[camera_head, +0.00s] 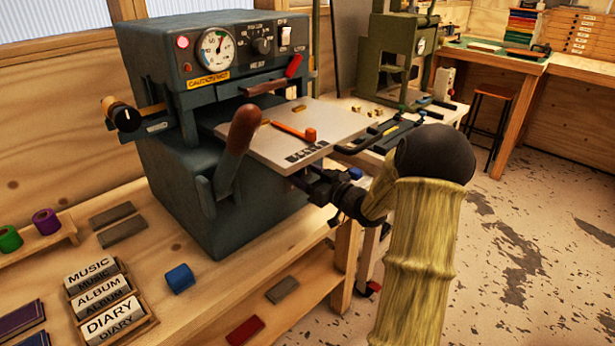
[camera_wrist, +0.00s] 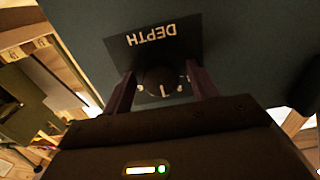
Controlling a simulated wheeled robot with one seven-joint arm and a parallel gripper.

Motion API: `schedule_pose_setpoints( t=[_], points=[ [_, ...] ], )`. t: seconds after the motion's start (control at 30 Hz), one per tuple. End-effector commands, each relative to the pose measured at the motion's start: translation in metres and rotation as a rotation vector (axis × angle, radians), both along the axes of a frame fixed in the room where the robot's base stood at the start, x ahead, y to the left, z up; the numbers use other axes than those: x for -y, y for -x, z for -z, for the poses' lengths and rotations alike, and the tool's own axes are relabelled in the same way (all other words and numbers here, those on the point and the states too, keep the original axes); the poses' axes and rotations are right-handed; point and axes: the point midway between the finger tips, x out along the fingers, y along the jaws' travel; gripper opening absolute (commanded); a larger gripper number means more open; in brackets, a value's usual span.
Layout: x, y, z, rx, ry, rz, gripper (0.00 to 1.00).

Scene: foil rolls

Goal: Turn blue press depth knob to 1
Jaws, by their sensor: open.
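The press depth knob (camera_wrist: 160,78) shows in the wrist view as a dark round knob below a dark plate (camera_wrist: 150,42) lettered DEPTH, which appears upside down. Its blue colour cannot be made out in this dim light. Small pale marks show by the knob's lower edge; I cannot read its setting. My gripper (camera_wrist: 162,88) is open, with one finger on each side of the knob. Whether the fingers touch it I cannot tell. In the head view my gripper (camera_head: 303,182) is at the press's (camera_head: 215,130) right side, under its platen, and the knob is hidden.
The pale platen (camera_head: 325,135) juts out above my gripper. A brown-handled lever (camera_head: 240,140) stands at the press's front. A green press (camera_head: 385,60) stands behind.

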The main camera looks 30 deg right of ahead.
Motion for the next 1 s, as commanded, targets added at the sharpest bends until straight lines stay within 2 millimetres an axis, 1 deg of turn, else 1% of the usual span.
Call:
schedule_pose_setpoints(
  t=[0.13,0.27,0.3,0.37,0.73,1.0],
  points=[
    [0.0002,0.0002,0.0,0.0,0.0,0.0,0.59],
    [0.0003,0.0003,0.0,0.0,0.0,0.0,0.33],
    [0.0003,0.0003,0.0,0.0,0.0,0.0,0.26],
    [0.0004,0.0004,0.0001,0.0,0.0,0.0,0.15],
    [0.0006,0.0004,0.0012,0.012,0.032,0.001,0.15],
    [0.0005,0.0003,0.0028,0.056,0.155,0.0,0.15]
  ],
)
